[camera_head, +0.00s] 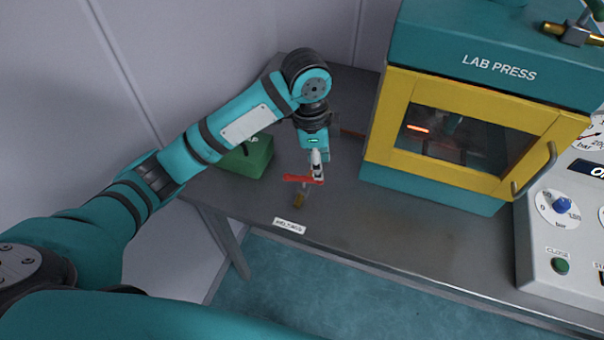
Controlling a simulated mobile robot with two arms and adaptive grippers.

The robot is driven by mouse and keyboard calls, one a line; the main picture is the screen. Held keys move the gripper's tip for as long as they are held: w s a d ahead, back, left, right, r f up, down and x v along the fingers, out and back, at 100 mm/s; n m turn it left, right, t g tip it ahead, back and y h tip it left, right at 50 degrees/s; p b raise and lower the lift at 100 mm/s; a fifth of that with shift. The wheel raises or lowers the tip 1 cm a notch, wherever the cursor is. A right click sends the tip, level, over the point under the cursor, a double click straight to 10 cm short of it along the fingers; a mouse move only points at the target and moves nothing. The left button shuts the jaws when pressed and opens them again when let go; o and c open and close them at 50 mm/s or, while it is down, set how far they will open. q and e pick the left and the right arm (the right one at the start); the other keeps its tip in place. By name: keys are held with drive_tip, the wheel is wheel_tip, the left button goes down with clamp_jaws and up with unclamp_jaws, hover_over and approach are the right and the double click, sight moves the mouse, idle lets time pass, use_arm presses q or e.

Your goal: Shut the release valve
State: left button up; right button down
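My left gripper (316,172) points down over the table, left of the press. Its fingers look close together at a red bar-like piece (296,178). Whether they grip it or are only in front of it I cannot tell. A small brass-coloured end (299,200) shows below the red piece. A brass fitting with a dark green handle (573,33), which looks like a valve, sits on top of the press at the upper right, partly cut off by the picture edge. No valve is labelled as the release valve. My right gripper is not in view.
The teal lab press (480,62) has a shut yellow door (390,118) with a handle (536,170). A grey control panel (560,235) with a blue knob (562,205) stands at the right. A green box (250,158) is behind my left arm. The grey table's front (380,225) is clear.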

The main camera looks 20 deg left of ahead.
use_arm(q)
drive_tip(key=m+y, duration=0.1)
approach(303, 177)
drive_tip(key=f+p, duration=0.1)
drive_tip(key=f, duration=0.4)
drive_tip(key=f+p, duration=0.2)
drive_tip(key=f, duration=0.3)
drive_tip(key=shift+w+d+f, duration=0.1)
drive_tip(key=shift+w+d, duration=0.05)
drive_tip(key=shift+w, duration=0.05)
clamp_jaws()
